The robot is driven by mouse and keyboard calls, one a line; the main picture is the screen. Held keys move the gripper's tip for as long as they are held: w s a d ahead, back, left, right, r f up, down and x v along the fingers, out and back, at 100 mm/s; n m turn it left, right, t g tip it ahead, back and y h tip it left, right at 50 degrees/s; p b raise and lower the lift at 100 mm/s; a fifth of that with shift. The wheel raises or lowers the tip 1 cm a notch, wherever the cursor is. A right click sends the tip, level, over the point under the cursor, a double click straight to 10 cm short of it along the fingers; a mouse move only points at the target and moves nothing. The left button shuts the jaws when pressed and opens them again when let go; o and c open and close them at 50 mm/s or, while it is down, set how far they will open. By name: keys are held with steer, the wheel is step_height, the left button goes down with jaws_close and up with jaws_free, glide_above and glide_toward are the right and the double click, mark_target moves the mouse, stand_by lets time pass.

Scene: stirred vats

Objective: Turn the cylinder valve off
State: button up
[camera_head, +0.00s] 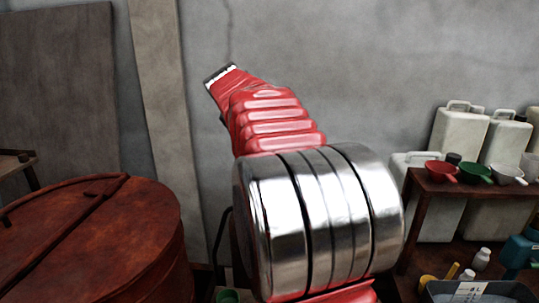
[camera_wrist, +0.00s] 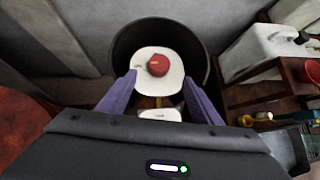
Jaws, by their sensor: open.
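In the wrist view a round red knob (camera_wrist: 158,65), likely the cylinder valve, sits on a pale rounded top (camera_wrist: 149,54) with a second pale part (camera_wrist: 158,115) nearer to me. My gripper (camera_wrist: 160,77) is open, its two purple fingers spread on the left and right of the pale top. The red knob shows between and slightly beyond the fingertips. I cannot tell how far below the fingers it lies, or whether they touch anything. In the head view my own arm covers the middle, and neither the knob nor the fingers can be seen.
A dark round container (camera_wrist: 123,45) surrounds the pale top. A rusty lidded vat (camera_head: 150,225) stands left. At right a brown shelf (camera_head: 425,181) holds a red cup (camera_head: 440,172) and green cup (camera_head: 475,173), with white jugs (camera_head: 461,130) behind. A grey wall stands close behind.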

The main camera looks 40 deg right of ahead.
steer(key=x, duration=1.3)
steer(key=shift+f, duration=0.15)
steer(key=shift+c, duration=0.2)
